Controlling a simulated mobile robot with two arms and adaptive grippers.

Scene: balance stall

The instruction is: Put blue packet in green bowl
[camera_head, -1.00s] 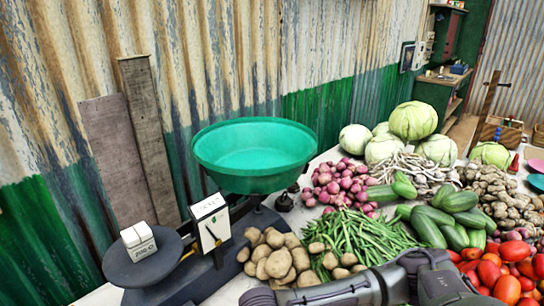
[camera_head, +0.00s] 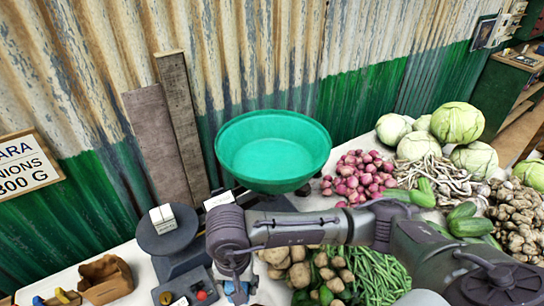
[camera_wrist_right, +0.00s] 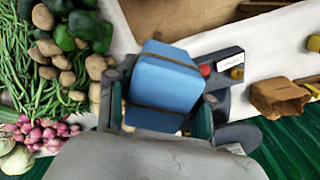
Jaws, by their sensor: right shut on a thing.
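The green bowl (camera_head: 275,148) sits on the scale by the wall and looks empty inside. My right arm reaches across from the right, in front of the scale. My right gripper (camera_head: 238,286) is low in the head view, below and left of the bowl. In the right wrist view it (camera_wrist_right: 160,112) is shut on the blue packet (camera_wrist_right: 165,78), with a finger on either side. Only a small bit of blue shows in the head view, at the bottom edge. My left gripper is not in view.
The scale's dark round plate (camera_head: 150,240) carries a white block (camera_head: 163,218). A brown paper bag (camera_head: 106,278) stands at lower left. Red onions (camera_head: 358,178), potatoes (camera_head: 300,275), green beans (camera_head: 380,275) and cabbages (camera_head: 456,122) crowd the table to the right.

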